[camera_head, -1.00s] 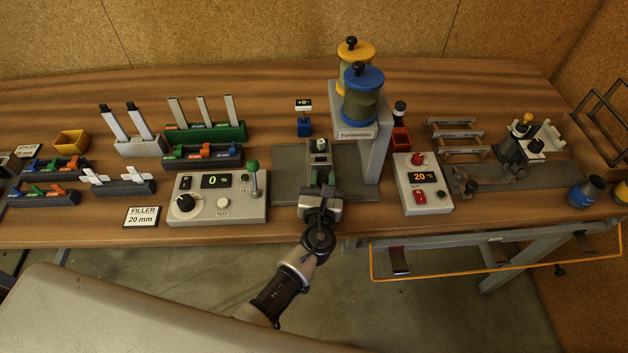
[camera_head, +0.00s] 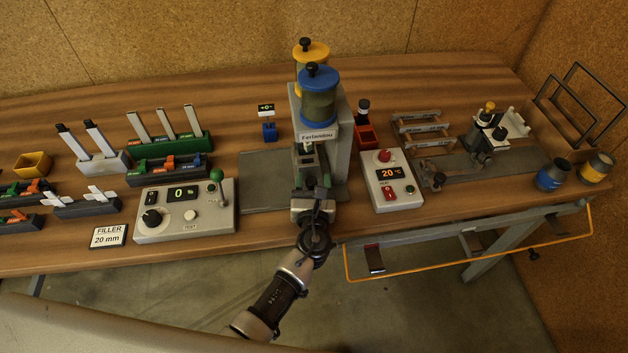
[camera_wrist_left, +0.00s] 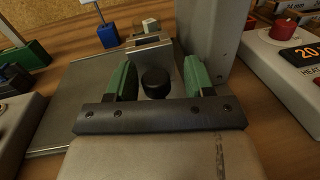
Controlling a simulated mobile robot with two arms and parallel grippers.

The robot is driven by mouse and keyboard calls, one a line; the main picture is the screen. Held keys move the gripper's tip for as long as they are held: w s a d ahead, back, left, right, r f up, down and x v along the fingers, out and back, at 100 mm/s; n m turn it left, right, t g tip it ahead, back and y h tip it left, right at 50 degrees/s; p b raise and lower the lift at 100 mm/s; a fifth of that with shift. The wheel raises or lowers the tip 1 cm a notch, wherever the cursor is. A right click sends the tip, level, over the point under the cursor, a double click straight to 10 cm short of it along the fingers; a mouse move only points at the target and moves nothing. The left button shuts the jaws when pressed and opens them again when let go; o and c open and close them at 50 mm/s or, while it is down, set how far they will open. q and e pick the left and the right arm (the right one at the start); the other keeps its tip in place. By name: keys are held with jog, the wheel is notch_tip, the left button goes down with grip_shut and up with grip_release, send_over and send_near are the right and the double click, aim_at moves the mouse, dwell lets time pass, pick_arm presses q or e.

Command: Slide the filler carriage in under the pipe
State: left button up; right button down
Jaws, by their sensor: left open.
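The filler carriage (camera_head: 308,150) stands on the grey base plate (camera_head: 262,180), close to the hopper column (camera_head: 338,145) and below the blue-lidded hopper (camera_head: 319,95). In the left wrist view the carriage (camera_wrist_left: 150,52) has a black knob (camera_wrist_left: 155,83). My left gripper (camera_head: 310,172) reaches in from the front. Its green fingers (camera_wrist_left: 158,80) stand on either side of the knob, with gaps showing. The pipe under the hopper cannot be made out clearly. My right gripper is not in view.
A control box (camera_head: 186,210) with a green-knobbed lever stands left of the plate. A heater box (camera_head: 392,180) reading 20 °C stands close on the right. The left part of the base plate is clear. A blue block with a sign (camera_head: 269,131) stands behind it.

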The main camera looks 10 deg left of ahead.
pick_arm(q)
jog(key=s, duration=0.3)
jog(key=s+d+b, duration=0.1)
jog(key=s, duration=0.6)
jog(key=shift+s+d, duration=0.25)
jog(key=shift+d, duration=0.05)
